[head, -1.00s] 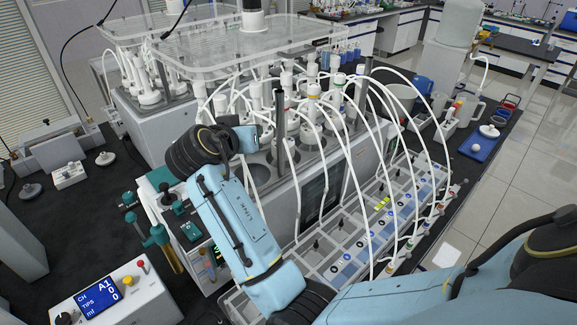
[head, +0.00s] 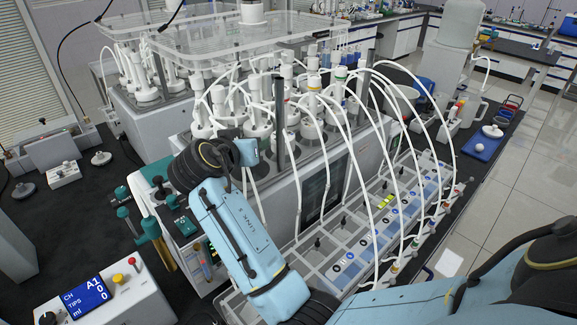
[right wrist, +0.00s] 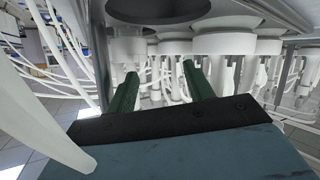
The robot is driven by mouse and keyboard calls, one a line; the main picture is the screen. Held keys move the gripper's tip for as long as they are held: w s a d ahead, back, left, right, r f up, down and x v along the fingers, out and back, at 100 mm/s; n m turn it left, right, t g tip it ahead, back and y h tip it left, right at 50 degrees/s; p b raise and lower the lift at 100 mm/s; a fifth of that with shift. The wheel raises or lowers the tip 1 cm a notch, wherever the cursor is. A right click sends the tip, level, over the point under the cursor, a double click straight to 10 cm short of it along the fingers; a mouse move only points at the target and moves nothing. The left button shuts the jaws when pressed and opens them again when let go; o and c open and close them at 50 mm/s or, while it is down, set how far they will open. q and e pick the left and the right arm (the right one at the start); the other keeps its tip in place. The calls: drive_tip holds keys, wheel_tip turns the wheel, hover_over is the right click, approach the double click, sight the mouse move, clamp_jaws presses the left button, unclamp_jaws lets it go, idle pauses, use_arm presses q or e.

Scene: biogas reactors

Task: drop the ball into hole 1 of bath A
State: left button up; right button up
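The nearer grey bath (head: 325,190) stands mid-view in the head view, with several white-capped reactors (head: 313,85) and tubes on top. A second bath (head: 160,128) stands behind it to the left. I cannot read which is A, nor any hole number. My right arm reaches over the near bath's left end. Its gripper is mostly hidden there by the wrist. In the right wrist view the two green fingers of my right gripper (right wrist: 158,75) are apart, with no ball discernible between them. A small white ball (head: 480,149) lies on a blue tray (head: 474,140) at the right. My left gripper is out of view.
A grey tray of several compartments (head: 335,268) runs along the near bath's front. White tubes arch over it. Clear plates (head: 215,45) stand above the baths. A control box with a screen (head: 90,293) and teal-handled tools (head: 150,228) are at the left.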

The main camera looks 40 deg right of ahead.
drive_tip(key=p+v, duration=0.2)
drive_tip(key=v, duration=0.5)
drive_tip(key=shift+s+a+r+p, duration=0.1)
drive_tip(key=shift+s+a+p, duration=0.05)
drive_tip(key=shift+p, duration=0.25)
